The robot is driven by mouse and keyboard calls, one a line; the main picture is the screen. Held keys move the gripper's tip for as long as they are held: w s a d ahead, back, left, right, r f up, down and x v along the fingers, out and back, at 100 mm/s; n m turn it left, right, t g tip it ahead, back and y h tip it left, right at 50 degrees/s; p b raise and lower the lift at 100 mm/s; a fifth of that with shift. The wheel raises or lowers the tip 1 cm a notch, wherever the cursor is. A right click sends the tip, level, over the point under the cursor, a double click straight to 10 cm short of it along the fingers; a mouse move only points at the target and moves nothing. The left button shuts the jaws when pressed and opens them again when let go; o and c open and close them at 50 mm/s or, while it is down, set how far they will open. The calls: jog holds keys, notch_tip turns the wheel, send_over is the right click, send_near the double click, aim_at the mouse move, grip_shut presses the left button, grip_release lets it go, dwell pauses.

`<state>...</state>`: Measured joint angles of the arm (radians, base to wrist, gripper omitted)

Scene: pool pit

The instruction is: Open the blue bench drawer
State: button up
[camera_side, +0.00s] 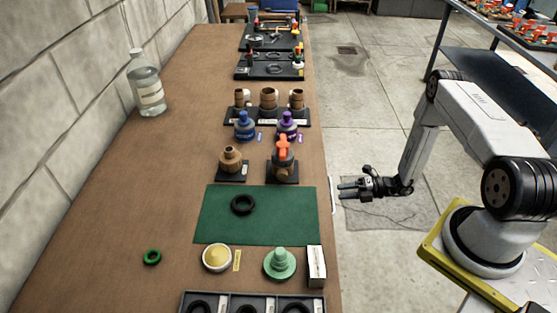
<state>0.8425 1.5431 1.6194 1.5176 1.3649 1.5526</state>
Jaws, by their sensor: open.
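My gripper (343,190) is open and empty, to the right of the bench's right edge. Its two fingers point left toward the bench. A thin pale strip (332,195) shows along the bench edge just left of the fingertips, with a small gap between them. It may be the drawer's handle or front edge, but I cannot tell. The drawer's blue front face is not visible from this angle. No drawer stands out visibly from the bench (165,195).
A green mat (290,225) with a black ring (243,204) lies on the bench, near brown, blue, purple and orange fittings. A clear bottle (146,85) stands by the wall. The floor right of the bench is clear around my gripper. A dark shelf (480,75) stands behind my arm.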

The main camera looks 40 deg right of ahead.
aim_at(332, 192)
jog(key=shift+x, duration=2.15)
grip_shut()
